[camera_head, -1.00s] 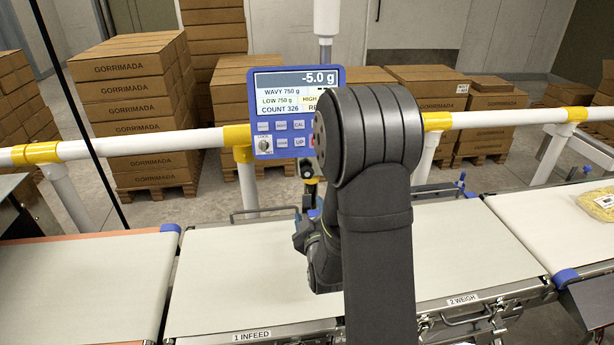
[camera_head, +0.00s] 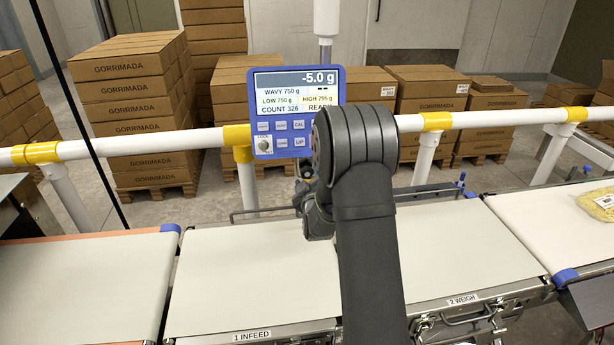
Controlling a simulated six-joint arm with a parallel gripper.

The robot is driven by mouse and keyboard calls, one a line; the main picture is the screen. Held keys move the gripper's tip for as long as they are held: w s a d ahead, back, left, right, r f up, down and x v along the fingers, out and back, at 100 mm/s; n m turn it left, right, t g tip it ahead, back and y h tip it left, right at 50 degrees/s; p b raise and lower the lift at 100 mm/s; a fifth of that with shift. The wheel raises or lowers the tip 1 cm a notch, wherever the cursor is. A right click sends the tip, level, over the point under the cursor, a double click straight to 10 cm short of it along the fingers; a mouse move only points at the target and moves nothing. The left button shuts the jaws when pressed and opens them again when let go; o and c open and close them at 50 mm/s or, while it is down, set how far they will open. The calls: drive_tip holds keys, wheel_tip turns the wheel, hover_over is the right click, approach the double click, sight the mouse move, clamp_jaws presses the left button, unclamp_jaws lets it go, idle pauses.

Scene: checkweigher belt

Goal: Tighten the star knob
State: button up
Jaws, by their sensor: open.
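No star knob can be made out now; the place below the display's right side is covered by my wrist and gripper. Whether the gripper touches anything there cannot be told.
A blue display unit (camera_head: 298,108) reading -5.0 g stands behind the belts, above the white rail (camera_head: 130,144) with yellow clamps. The infeed (camera_head: 85,275) and weigh belts (camera_head: 255,270) are bare. A yellow pack (camera_head: 600,203) lies on the right belt. Carton stacks (camera_head: 135,95) stand behind.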

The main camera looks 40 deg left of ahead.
drive_tip(key=shift+x, duration=0.9)
drive_tip(key=c, duration=1)
